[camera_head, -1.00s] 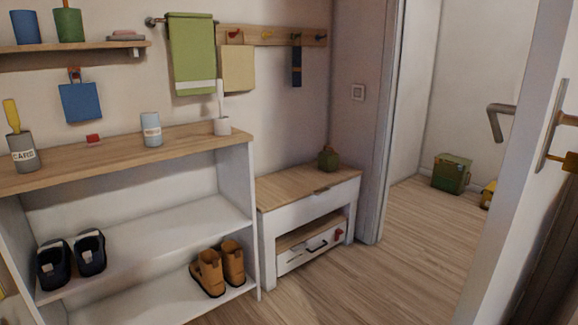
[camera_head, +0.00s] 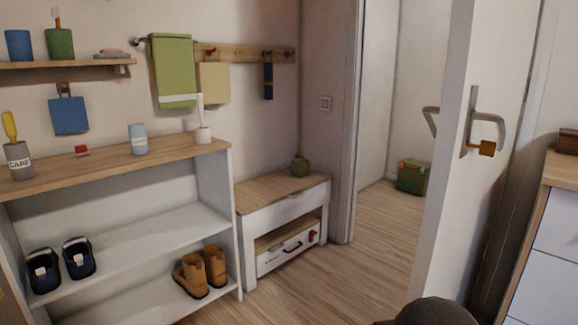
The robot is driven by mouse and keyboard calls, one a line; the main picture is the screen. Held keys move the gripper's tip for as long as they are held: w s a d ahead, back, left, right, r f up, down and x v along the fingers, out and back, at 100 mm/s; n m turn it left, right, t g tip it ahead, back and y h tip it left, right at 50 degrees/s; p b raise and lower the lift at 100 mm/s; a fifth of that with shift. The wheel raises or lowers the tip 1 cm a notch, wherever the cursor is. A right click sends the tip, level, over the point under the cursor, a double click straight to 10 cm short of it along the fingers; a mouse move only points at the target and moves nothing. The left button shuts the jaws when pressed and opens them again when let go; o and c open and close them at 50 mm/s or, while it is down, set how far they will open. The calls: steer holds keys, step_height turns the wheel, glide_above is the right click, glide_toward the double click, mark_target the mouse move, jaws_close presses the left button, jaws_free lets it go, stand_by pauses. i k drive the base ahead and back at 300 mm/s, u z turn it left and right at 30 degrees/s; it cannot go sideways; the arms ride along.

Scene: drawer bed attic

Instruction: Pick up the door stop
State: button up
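I cannot single out the door stop for certain. A small dark green object with a loop-like top (camera_head: 300,165) stands on the low wooden-topped bench (camera_head: 258,193) and may be it. A larger green box (camera_head: 413,177) sits on the floor in the room beyond the doorway. The white door (camera_head: 455,170) stands open, with a grey handle and a brass-yellow block on it. My gripper is not in view. A dark rounded shape at the bottom edge seems to be part of my arm.
A white shelf unit (camera_head: 228,215) at left holds dark shoes (camera_head: 62,266), tan boots (camera_head: 200,271) and small items on top. A drawer (camera_head: 288,250) sits under the bench. A white-fronted dresser (camera_head: 556,245) stands at right. The wooden floor (camera_head: 345,275) between is clear.

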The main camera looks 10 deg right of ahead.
mark_target(299, 167)
steer(key=u, duration=0.3)
steer(key=i, duration=1.95)
steer(key=z, duration=0.95)
steer(key=i, duration=0.85)
steer(key=z, duration=0.45)
steer(key=i, duration=0.85)
steer(key=z, duration=0.05)
